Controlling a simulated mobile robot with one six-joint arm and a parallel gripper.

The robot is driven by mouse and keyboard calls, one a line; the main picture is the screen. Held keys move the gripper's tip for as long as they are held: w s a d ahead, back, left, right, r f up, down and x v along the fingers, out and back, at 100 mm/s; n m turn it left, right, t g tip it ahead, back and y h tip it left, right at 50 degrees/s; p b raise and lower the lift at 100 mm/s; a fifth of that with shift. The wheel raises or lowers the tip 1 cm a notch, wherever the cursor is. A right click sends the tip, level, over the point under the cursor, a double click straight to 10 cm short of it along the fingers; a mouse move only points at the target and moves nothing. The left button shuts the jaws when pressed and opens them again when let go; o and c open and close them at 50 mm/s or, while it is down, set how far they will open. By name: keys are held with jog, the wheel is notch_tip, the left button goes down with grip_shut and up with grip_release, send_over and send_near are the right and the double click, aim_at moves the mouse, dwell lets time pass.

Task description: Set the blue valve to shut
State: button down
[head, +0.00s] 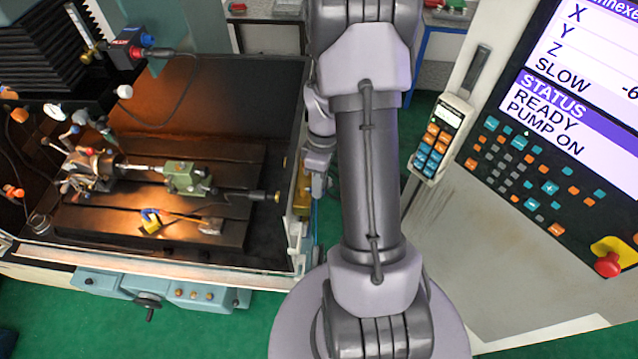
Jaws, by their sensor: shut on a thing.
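My gripper (318,187) is small in the head view, beside the right end of the machine enclosure and partly behind my own arm. Its fingers point down next to a yellow-brass upright body (302,188) on the enclosure's right side. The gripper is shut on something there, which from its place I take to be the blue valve. I cannot make out the valve's handle or its angle, as the gripper and arm cover that spot.
The machine table (190,235) at left carries an indexing chuck (92,170), a green tailstock (186,178) and a blue-and-yellow item (150,220). The control panel (545,170) stands at right with a pendant (440,135). Green floor (215,325) shows in front.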

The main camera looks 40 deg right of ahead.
aim_at(304, 197)
jog(key=m+b, duration=0.2)
jog(key=a, duration=0.1)
jog(key=shift+s+f+m+t+b, duration=0.15)
jog(key=shift+s+m+t+b, duration=0.15)
jog(key=shift+m+b, duration=0.1)
jog(key=a+m+b, duration=0.1)
jog(key=m+b, duration=0.1)
jog(key=m, duration=0.1)
jog(key=a+m+t+b, duration=0.1)
jog(key=m+b, duration=0.1)
jog(key=a+m+b, duration=0.1)
jog(key=m+b, duration=0.1)
jog(key=m, duration=0.1)
jog(key=shift+a+m, duration=0.1)
jog(key=shift+m, duration=0.2)
jog(key=shift+w+a+m+t+b, duration=0.2)
jog(key=shift+m+b, duration=0.2)
jog(key=shift+m, duration=0.2)
jog(key=shift+w+a+m+t+b, duration=0.1)
jog(key=shift+a+m+t+b, duration=0.1)
jog(key=shift+m+b, duration=0.3)
jog(key=shift+r+m, duration=0.2)
jog(key=shift+m, duration=0.1)
jog(key=c, duration=1.3)
grip_release()
jog(key=shift+c, duration=0.2)
